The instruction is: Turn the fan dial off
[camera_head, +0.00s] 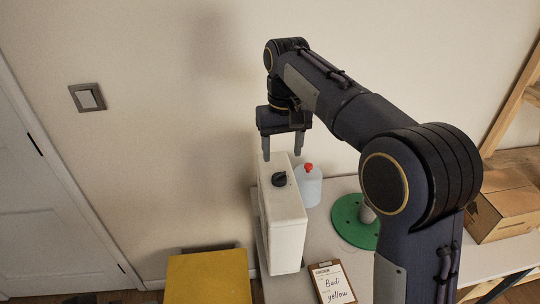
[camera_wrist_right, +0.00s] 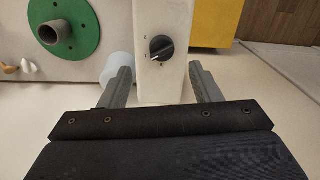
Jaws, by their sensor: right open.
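The fan dial (camera_head: 279,179) is a black knob on the top face of a tall white box-shaped unit (camera_head: 286,236) at the table's left edge. In the right wrist view the dial (camera_wrist_right: 161,48) has a white pointer line and small marks around it. My right gripper (camera_head: 282,148) is open and empty, pointing down above the back of the unit. In the right wrist view its fingers (camera_wrist_right: 163,80) stand apart on either side of the unit's top, near the dial but not touching it. My left gripper is not in view.
A pale bottle with a red cap (camera_head: 309,170) stands just right of the unit. A green disc (camera_head: 347,222), a clipboard (camera_head: 333,284) and a cardboard box (camera_head: 503,203) are further right. A yellow block (camera_head: 208,277) stands at lower left. The wall is close behind.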

